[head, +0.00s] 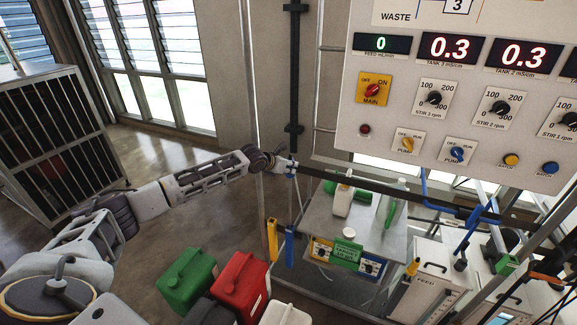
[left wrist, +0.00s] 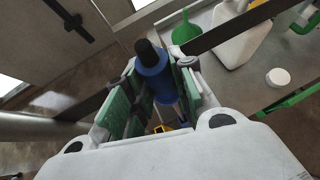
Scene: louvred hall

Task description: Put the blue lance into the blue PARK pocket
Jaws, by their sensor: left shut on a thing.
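My left gripper (head: 288,168) is at the end of the arm stretched out to the right, near the end of a dark horizontal bar. It is shut on the blue lance (left wrist: 155,78). In the left wrist view the lance's blue body and black top stand between the green finger pads. In the head view only a little of its blue (head: 291,176) shows at the fingers. A blue upright holder (head: 289,246), which looks like the blue PARK pocket, stands below the gripper. No lettering on it is readable. The lance's lower end cannot be made out.
A yellow holder (head: 272,240) stands left of the blue one. A bench (head: 392,236) with bottles and a green funnel is to the right. The dark bar (head: 390,192) crosses above it. Green (head: 187,279) and red (head: 240,286) canisters stand on the floor. A control panel (head: 400,110) hangs above.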

